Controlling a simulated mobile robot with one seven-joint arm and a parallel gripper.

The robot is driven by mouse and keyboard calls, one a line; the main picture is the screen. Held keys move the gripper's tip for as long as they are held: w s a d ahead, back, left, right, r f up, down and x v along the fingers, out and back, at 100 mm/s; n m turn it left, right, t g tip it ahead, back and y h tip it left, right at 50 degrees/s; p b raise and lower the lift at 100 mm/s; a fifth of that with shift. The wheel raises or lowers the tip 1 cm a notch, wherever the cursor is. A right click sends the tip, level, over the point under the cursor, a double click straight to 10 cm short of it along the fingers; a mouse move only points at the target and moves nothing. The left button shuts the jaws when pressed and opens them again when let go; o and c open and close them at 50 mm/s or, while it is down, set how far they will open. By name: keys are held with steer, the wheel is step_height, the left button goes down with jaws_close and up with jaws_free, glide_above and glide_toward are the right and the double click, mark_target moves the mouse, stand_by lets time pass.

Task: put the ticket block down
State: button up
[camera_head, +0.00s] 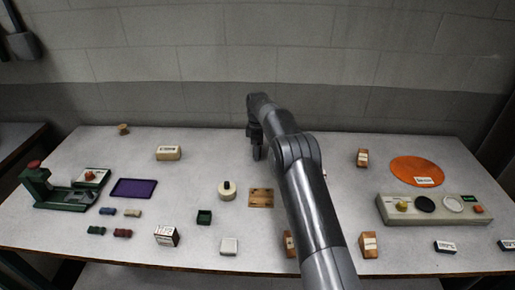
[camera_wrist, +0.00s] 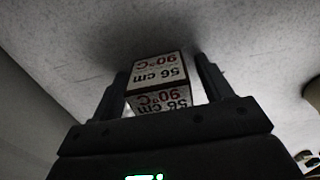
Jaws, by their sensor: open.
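The ticket block (camera_wrist: 158,73), white with brown edges and printed "56 cm 90°C" in black and red, is between the fingers of my gripper (camera_wrist: 160,80) in the wrist view. The fingers stand on either side of it with a narrow gap on each side. Its far end meets a dark shadow on the grey tabletop; it seems to rest there. In the head view my gripper (camera_head: 257,143) points down over the back middle of the table (camera_head: 330,150), and I cannot make out the block there.
A wooden plate (camera_head: 261,197) and a round cream pot (camera_head: 227,191) lie in front of my gripper. A cream labelled block (camera_head: 168,153) is to the left. An orange disc (camera_head: 416,171) and control panel (camera_head: 435,209) are at right. A green press (camera_head: 55,190) is at left.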

step_height(320, 180, up, 12)
steer(key=shift+f, duration=0.15)
steer(key=s+d+r+m+t, duration=0.1)
steer(key=s+d+r+m, duration=0.2)
steer(key=r, duration=0.5)
steer(key=s+d+r+m, duration=0.1)
steer(key=s+d+r, duration=0.2)
steer(key=s+r, duration=0.3)
steer(key=s+d+r+m+t, duration=0.1)
steer(key=s+d+r+m, duration=0.1)
steer(key=s+d+r, duration=0.3)
steer(key=s+d+r+m+t, duration=0.1)
steer(key=s+r+m, duration=0.2)
steer(key=s, duration=0.4)
steer(key=s+d+m+t, duration=0.1)
steer(key=s+d+m, duration=0.15)
steer(key=s, duration=0.65)
steer(key=s+d+m, duration=0.2)
steer(key=s+d, duration=0.1)
steer(key=s, duration=0.6)
steer(key=s+d+f+m, duration=0.1)
steer(key=s+f+m, duration=0.1)
steer(key=s+f, duration=0.2)
steer(key=s+d+f+m+t, duration=0.1)
steer(key=s+f, duration=0.3)
steer(key=s, duration=0.5)
steer(key=shift+s+f+m+t, duration=0.3)
steer(key=shift+f+m, duration=0.1)
steer(key=shift+m, duration=0.35)
steer(key=shift+o, duration=0.5)
